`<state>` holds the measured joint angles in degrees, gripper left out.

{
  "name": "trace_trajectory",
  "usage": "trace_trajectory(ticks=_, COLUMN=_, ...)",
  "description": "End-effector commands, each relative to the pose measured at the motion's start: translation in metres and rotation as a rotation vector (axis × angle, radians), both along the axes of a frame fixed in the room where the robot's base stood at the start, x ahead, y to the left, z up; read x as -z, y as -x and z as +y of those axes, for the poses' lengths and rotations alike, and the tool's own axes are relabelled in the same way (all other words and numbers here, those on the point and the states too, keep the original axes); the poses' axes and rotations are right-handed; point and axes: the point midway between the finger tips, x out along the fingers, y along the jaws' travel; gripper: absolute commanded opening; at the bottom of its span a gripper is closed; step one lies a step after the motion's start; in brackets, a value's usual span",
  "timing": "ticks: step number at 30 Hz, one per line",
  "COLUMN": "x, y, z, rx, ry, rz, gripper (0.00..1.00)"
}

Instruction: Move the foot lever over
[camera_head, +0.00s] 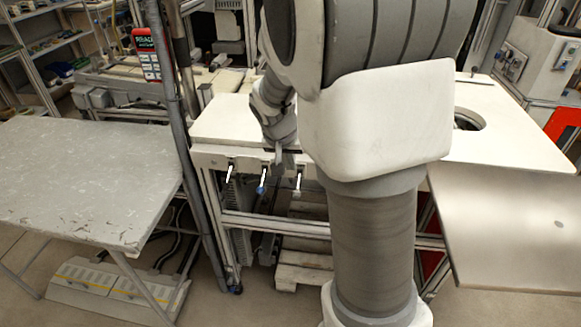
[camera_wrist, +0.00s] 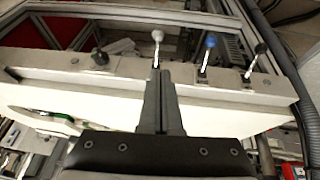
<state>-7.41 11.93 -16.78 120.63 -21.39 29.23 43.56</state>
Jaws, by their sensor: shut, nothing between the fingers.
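A row of small knobbed levers runs along the front edge of the white table. None carries a readable label, so I cannot tell which is the foot lever. One has a blue knob (camera_head: 261,190), also in the wrist view (camera_wrist: 210,41). One has a pale grey knob (camera_wrist: 157,35), and black-knobbed levers stand at the right (camera_wrist: 260,48) and left (camera_wrist: 100,57). My gripper (camera_wrist: 161,72) is shut and empty, its fingertips close to the pale-knobbed lever's shaft. Contact is unclear. In the head view my gripper (camera_head: 278,163) is between the blue and pale levers.
The white table (camera_head: 220,120) has a frame below it with a wooden pallet (camera_head: 303,262). A grey table (camera_head: 80,175) stands at the left, with a grey post (camera_head: 180,110) beside it. A pale panel (camera_head: 510,225) lies at the right. My arm hides the middle.

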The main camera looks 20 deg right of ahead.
Motion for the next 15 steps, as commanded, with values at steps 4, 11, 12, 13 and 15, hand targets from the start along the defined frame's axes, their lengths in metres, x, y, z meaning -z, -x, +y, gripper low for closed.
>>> trace_trajectory(ticks=4, x=-0.023, y=0.016, z=0.015, rx=-0.005, ry=-0.002, rz=-0.006, gripper=0.00)
trace_trajectory(ticks=11, x=-0.050, y=0.036, z=0.031, rx=-0.004, ry=-0.001, rz=-0.003, gripper=0.00)
trace_trajectory(ticks=12, x=-0.054, y=0.039, z=0.033, rx=-0.004, ry=-0.001, rz=-0.003, gripper=0.00)
trace_trajectory(ticks=13, x=-0.057, y=0.041, z=0.035, rx=-0.004, ry=-0.001, rz=-0.003, gripper=0.00)
trace_trajectory(ticks=15, x=-0.061, y=0.044, z=0.037, rx=-0.003, ry=0.000, rz=-0.003, gripper=0.00)
